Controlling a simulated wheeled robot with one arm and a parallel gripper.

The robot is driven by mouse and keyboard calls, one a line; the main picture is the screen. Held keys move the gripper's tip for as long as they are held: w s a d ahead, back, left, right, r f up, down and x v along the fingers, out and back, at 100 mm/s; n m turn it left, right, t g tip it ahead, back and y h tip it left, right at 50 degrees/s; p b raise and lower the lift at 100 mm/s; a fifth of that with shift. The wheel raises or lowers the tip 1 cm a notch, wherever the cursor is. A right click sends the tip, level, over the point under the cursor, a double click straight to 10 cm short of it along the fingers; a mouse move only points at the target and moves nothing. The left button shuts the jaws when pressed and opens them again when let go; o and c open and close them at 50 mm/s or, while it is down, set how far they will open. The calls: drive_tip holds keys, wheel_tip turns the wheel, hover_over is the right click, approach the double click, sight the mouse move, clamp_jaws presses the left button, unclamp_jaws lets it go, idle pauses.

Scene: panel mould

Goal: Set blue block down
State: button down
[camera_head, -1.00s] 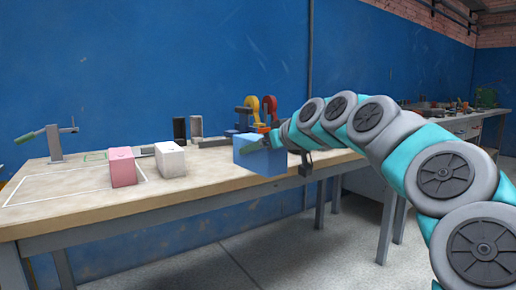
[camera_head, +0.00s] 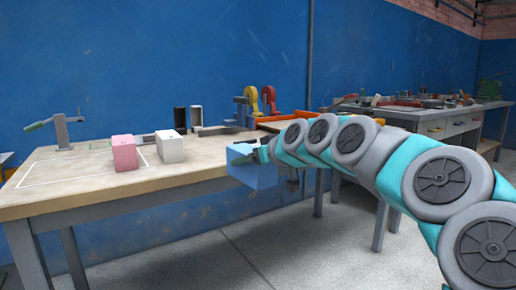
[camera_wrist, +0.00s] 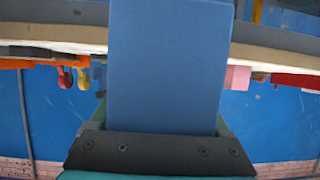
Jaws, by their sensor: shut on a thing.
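The blue block (camera_head: 252,165) is held in my gripper (camera_head: 266,153) at the front edge of the wooden table. In the head view it overlaps the table's front edge; I cannot tell whether it touches it. In the wrist view the blue block (camera_wrist: 168,70) fills the middle, between the jaws of my gripper (camera_wrist: 165,128). The pink block (camera_head: 124,153) and the white block (camera_head: 170,146) stand side by side on the table, left of my gripper. The white outlined area (camera_head: 75,168) lies on the tabletop at the left, partly behind the pink block.
The wooden table (camera_head: 190,175) has clear surface between the white block and my gripper. A clamp (camera_head: 60,131) stands at its back left. Black and grey uprights (camera_head: 188,119) and yellow and red tools (camera_head: 262,99) stand along the back. A second bench (camera_head: 440,122) is at the right.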

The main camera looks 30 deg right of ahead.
drive_tip(key=w+a+f, duration=0.3)
drive_tip(key=a+f, duration=0.4)
drive_tip(key=f, duration=0.5)
drive_tip(key=w+a+f, duration=0.4)
drive_tip(key=a+f, duration=0.2)
drive_tip(key=f, duration=0.7)
drive_tip(key=w+a+f+m+h, duration=0.1)
drive_tip(key=w+a+f, duration=0.3)
drive_tip(key=f, duration=0.9)
drive_tip(key=a, duration=0.3)
drive_tip(key=shift+a, duration=0.3)
drive_tip(key=shift+d, duration=0.1)
